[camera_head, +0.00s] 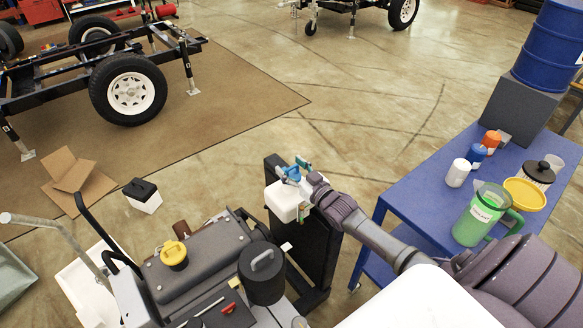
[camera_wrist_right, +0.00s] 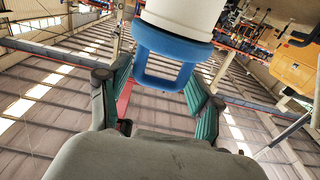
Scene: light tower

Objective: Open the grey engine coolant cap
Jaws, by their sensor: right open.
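The grey engine (camera_head: 205,262) stands at the lower left of the head view. A white coolant tank (camera_head: 284,203) stands beside it on a black upright frame. A blue cap (camera_head: 290,172) with a loop handle sits on top of the tank. In the wrist view the blue cap (camera_wrist_right: 165,55) shows below the tank's white neck (camera_wrist_right: 185,15). My right gripper (camera_head: 297,171) is open at the cap, with its green finger pads (camera_wrist_right: 158,88) on either side of the loop handle. Gaps show between pads and handle. My left gripper is not in view.
A yellow cap (camera_head: 174,253) and a black cylinder with a handle (camera_head: 262,276) sit on the engine. A blue table (camera_head: 415,190) at right bears a green jug (camera_head: 478,222), bottles and a yellow funnel (camera_head: 526,195). The floor behind the tank is clear.

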